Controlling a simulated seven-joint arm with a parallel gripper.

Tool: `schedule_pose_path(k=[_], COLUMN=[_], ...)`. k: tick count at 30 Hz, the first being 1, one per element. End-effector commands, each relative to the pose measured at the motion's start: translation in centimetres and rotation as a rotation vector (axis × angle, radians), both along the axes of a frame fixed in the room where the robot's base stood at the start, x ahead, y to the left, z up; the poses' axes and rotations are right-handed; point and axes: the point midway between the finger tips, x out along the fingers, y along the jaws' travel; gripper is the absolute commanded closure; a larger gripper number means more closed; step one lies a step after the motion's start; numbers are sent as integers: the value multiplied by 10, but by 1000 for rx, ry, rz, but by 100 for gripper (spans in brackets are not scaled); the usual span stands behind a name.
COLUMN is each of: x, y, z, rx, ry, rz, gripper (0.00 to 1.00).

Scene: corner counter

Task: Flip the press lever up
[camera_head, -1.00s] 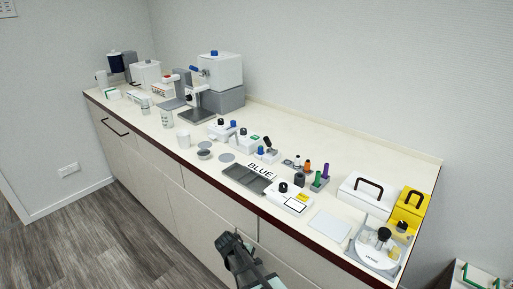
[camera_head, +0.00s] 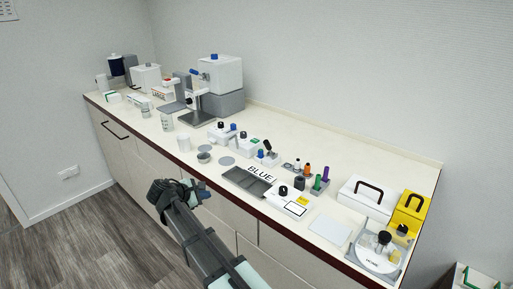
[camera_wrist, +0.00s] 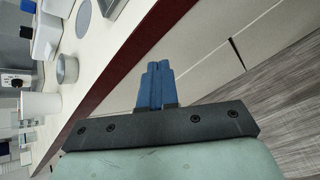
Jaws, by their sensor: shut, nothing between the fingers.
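A press-like machine stands at the back left of the counter in the head view, with a white box top (camera_head: 222,70) and a grey base (camera_head: 222,103). A small blue-ended lever (camera_head: 203,76) sticks out from its left side, small in view; I cannot tell its exact tilt. My gripper is in front of the counter in the head view, low and well away from the lever. In the wrist view my gripper's blue fingers (camera_wrist: 155,68) are together and empty, beside the dark red counter edge. I cannot make out the lever in the wrist view.
A white cup (camera_head: 184,142) and a grey round tin (camera_head: 204,157) stand near the front edge. The cup also shows in the wrist view (camera_wrist: 40,105). A grey tray (camera_head: 240,178) and several small devices fill the middle. Open floor lies left of the cabinets.

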Motion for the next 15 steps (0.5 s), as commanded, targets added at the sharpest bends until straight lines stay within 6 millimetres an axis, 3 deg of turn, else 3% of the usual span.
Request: schedule_pose_path(k=[1, 3, 6, 10, 15], x=[8, 16, 25, 31, 35], y=[-2, -14, -37, -63, -84], z=[23, 51, 81, 109, 128], rx=[-65, -180, -330, -484, -601], ry=[-6, -1, 24, 68, 113], rz=[22, 45, 56, 51, 40], gripper=[100, 100, 100, 100, 100])
